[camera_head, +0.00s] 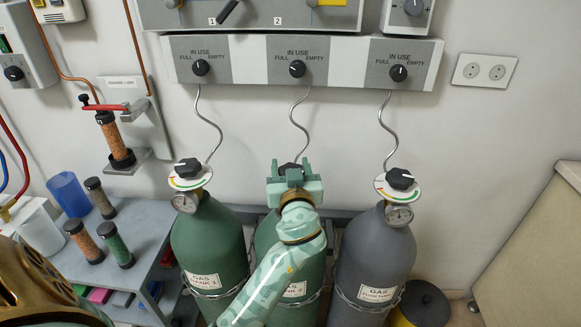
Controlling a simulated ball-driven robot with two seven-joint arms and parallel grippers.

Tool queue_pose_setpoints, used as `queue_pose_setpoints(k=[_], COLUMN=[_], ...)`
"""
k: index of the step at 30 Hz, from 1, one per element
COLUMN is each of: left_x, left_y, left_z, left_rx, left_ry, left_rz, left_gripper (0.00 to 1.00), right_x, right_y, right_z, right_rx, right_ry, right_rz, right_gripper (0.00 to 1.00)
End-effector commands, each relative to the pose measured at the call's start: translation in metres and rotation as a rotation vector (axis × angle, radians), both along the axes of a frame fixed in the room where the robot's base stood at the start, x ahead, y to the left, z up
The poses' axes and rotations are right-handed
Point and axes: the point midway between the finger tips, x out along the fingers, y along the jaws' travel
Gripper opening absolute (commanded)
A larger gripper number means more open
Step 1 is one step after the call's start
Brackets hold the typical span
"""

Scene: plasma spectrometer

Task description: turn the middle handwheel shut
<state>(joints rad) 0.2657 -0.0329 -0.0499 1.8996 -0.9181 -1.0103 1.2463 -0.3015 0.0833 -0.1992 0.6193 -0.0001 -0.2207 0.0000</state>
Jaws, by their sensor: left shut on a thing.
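Three gas tanks stand in a row below the panel: a green left tank (208,245), a green middle tank (264,240) and a grey right tank (377,250). The middle handwheel (291,167) is black and sits on top of the middle tank, mostly hidden by my left gripper (291,172). My left gripper, pale green, is shut on this handwheel from the front and above. Its arm covers much of the middle tank and its gauge. The left handwheel (188,168) and right handwheel (400,178) are in plain view above coloured dials. My right gripper is not in view.
A wall panel (250,62) with three "IN USE" knobs hangs above, with thin curved pipes running down to the tanks. A grey cart (148,225) with vials and a blue cup (69,194) stands at left. A beige cabinet (535,250) stands at right.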

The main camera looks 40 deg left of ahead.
Motion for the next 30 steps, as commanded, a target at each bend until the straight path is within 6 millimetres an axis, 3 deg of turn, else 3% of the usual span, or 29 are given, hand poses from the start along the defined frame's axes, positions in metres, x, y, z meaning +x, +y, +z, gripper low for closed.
queue_pose_setpoints(k=[11,30], left_x=[0.0,0.003], left_y=[-0.001,-0.008], left_z=[0.005,0.006], left_rx=[0.001,0.006], left_ry=[-0.001,0.004], left_rz=[-0.168,-0.765], left_gripper=[0.3,0.3], right_x=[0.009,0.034], right_y=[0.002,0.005], right_z=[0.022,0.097], right_rx=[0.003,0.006], right_ry=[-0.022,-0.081], right_rz=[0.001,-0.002], right_gripper=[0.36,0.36])
